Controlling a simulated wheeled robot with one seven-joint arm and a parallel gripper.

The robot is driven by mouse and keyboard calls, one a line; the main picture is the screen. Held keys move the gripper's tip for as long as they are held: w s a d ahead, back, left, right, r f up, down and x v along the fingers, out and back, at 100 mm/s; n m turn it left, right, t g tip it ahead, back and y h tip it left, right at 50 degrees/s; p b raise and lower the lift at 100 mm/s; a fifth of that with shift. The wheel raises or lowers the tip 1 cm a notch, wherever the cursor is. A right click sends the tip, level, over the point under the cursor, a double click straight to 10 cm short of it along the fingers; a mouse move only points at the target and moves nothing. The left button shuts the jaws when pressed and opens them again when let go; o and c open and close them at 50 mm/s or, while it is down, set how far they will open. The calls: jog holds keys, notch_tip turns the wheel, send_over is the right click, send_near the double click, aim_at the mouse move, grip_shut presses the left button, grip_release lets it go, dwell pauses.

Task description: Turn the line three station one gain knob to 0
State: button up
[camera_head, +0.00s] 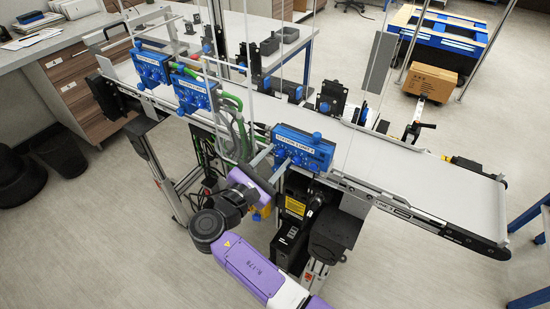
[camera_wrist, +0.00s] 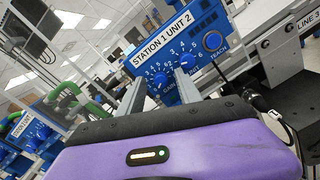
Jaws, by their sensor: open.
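A blue control box (camera_wrist: 185,45) labelled STATION 1 UNIT 2 faces me in the wrist view; in the head view it (camera_head: 303,148) is mounted on the near side of the belt. The gain knob (camera_wrist: 160,79) is blue, at the box's left, with a numbered scale around it. A second blue knob (camera_wrist: 188,61) sits right of it, and a larger TEACH knob (camera_wrist: 212,41) further right. My gripper (camera_wrist: 160,75) is open, one finger on either side of the gain knob. Whether they touch it, and its exact setting, I cannot tell. My gripper also shows in the head view (camera_head: 273,160).
The conveyor (camera_head: 430,179) carries a LINE 3 label at its right end. Two similar blue boxes (camera_head: 152,67) (camera_head: 195,91) stand left along it, with green cables (camera_head: 232,101) nearby. A black device (camera_head: 328,236) stands below the belt. Open floor lies in front.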

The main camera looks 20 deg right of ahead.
jog(key=b+v, duration=0.2)
jog(key=v, duration=0.5)
jog(key=shift+s+a, duration=0.15)
jog(key=shift+a, duration=0.1)
